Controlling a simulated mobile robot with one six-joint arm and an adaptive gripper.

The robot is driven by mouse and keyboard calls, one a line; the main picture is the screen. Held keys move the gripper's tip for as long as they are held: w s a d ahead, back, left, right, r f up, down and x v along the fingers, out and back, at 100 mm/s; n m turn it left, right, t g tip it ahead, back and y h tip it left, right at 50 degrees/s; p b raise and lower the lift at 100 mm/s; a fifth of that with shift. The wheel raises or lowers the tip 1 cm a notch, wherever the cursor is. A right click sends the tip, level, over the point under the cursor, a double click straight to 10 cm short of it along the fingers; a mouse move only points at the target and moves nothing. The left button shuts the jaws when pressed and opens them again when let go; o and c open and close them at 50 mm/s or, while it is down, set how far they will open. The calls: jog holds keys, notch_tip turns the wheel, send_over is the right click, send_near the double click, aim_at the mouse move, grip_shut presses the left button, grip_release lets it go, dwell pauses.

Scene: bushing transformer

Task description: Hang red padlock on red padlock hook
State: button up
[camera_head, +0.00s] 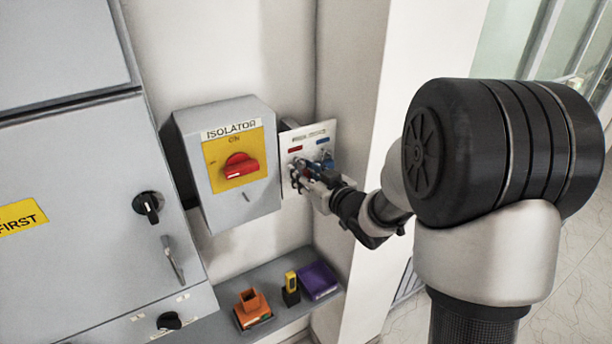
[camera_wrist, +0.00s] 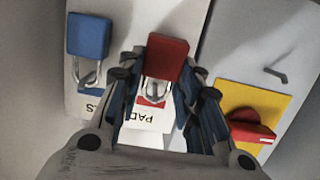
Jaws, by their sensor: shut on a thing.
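My gripper (camera_wrist: 160,78) is shut on the red padlock (camera_wrist: 167,55), with one finger on each side of it in the wrist view. The padlock's metal shackle (camera_wrist: 158,92) points toward the red label on the white padlock board (camera_head: 318,133). I cannot make out the red hook or tell whether the shackle is around it.
A blue padlock (camera_wrist: 88,37) hangs on the same board, beside my gripper. The isolator box (camera_head: 236,201) with a red knob (camera_head: 240,165) stands close on the left. A shelf below holds an orange part (camera_head: 251,306), a yellow-black part (camera_head: 291,288) and a purple block (camera_head: 318,280).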

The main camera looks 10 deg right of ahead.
dwell(0.4)
jog(key=o, duration=1.2)
jog(key=v, duration=1.2)
jog(key=s+d+f+m+g+h+b, duration=0.35)
jog(key=s+f+h+b, duration=0.35)
jog(key=f+b, duration=0.3)
jog(key=s+a+f+g+b, duration=0.2)
jog(key=s, duration=0.4)
jog(key=s+a+f+g+y+b, duration=0.1)
jog(key=s+a+f+g+b, duration=0.1)
jog(key=s, duration=0.4)
jog(key=s+a+f+g+y+b, duration=0.1)
jog(key=s+a+f+g+b, duration=0.1)
jog(key=s+f+b, duration=0.2)
jog(key=shift+s+a+g, duration=0.2)
jog(key=shift+s, duration=0.6)
jog(key=shift+s+a+g, duration=0.15)
jog(key=shift+s+a, duration=0.05)
jog(key=shift+s, duration=0.6)
